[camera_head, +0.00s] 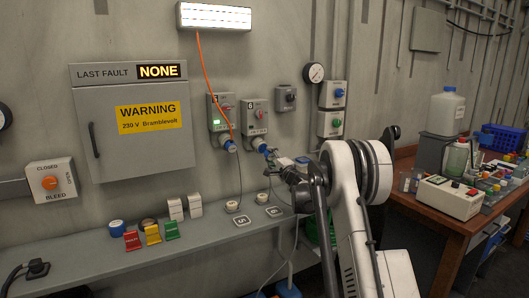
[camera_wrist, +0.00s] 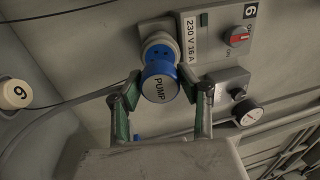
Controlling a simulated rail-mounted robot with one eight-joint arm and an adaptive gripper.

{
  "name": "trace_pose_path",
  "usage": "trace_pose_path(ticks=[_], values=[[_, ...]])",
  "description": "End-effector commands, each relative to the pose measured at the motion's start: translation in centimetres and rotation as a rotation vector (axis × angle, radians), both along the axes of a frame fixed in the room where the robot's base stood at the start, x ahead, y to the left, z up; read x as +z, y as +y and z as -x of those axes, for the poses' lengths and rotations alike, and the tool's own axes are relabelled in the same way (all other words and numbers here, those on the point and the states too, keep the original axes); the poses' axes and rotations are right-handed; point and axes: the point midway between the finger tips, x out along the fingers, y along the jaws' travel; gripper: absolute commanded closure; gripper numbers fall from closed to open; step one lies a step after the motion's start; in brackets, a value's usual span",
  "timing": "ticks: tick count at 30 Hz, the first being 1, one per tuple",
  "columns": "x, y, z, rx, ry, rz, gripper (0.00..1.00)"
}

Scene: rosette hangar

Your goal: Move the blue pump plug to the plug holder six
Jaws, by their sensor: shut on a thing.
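The blue pump plug (camera_wrist: 162,88), with a grey end face marked PUMP, sits at the mouth of the socket under the switch marked 6 (camera_wrist: 239,36). It shows small in the head view (camera_head: 262,149). My gripper (camera_wrist: 158,88) is shut on the plug, one finger on each side; my gripper (camera_head: 272,156) also shows at the wall in the head view. A round cream piece marked 6 (camera_wrist: 14,94) lies at the left in the wrist view. On the shelf in the head view, a round white piece (camera_head: 262,197) stands behind a plate marked 6 (camera_head: 273,212).
Another blue plug (camera_head: 229,145) sits in the neighbouring socket, left of my gripper. An orange cable (camera_head: 203,65) hangs above it. The shelf (camera_head: 185,243) holds coloured tags (camera_head: 151,232) and a blue roll (camera_head: 117,227). A cluttered wooden table (camera_head: 430,205) stands at the right.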

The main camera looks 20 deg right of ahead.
Motion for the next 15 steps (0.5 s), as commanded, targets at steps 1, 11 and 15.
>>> trace_pose_path(ticks=[1, 11, 15], values=[[-0.1, 0.0, 0.2, 0.0, 0.0, 0.0, 1.0], [-0.2, -0.1, 1.3, -0.001, 0.0, 0.0, 1.0], [-0.3, -0.1, 1.5, -0.001, 0.0, 0.0, 1.0]])
